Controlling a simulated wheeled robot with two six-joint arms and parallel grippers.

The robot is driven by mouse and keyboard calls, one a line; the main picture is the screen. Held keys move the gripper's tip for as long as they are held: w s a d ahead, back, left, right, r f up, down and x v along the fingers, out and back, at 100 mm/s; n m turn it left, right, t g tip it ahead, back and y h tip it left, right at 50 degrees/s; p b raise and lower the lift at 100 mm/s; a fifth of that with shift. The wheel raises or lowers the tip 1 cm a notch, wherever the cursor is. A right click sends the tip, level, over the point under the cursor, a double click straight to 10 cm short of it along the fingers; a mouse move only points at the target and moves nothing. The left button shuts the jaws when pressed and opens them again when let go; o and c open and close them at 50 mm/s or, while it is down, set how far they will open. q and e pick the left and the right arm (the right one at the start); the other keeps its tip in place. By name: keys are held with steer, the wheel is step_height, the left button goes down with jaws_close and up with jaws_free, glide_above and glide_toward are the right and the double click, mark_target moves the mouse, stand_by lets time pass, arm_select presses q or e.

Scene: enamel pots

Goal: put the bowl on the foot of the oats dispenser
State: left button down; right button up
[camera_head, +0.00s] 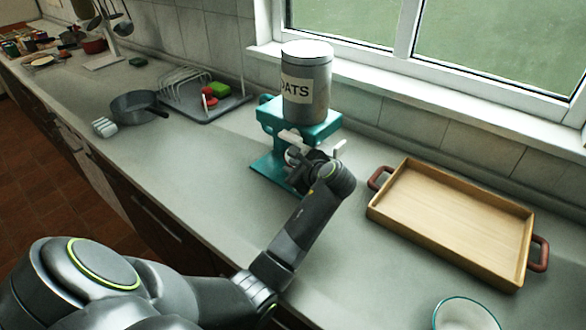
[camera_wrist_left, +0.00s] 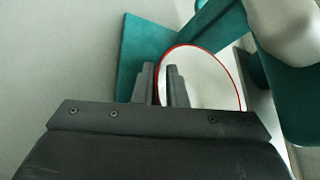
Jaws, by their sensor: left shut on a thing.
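The oats dispenser (camera_head: 305,88) stands on the counter by the window, a grey canister labelled OATS on a teal stand. Its flat teal foot (camera_head: 268,172) also shows in the left wrist view (camera_wrist_left: 143,45). My left gripper (camera_head: 306,158) is at the stand, below the canister. In the left wrist view its fingers (camera_wrist_left: 164,85) are shut on the near wall of a white bowl (camera_wrist_left: 208,75) with a red rim. The bowl is over or on the foot; I cannot tell whether it touches. In the head view the gripper mostly hides the bowl. My right gripper is not in view.
A wooden tray (camera_head: 377,212) with red handles lies to the right. A teal-rimmed bowl (camera_head: 465,314) is at the bottom right. A dark pan (camera_head: 138,107) and a drying rack (camera_head: 205,105) are to the left. The counter in front of the dispenser is clear.

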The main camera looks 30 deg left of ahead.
arm_select(q)
steer(key=shift+f, duration=0.25)
steer(key=c, duration=1.5)
jaws_free()
steer(key=shift+f, duration=0.15)
steer(key=shift+o, duration=0.2)
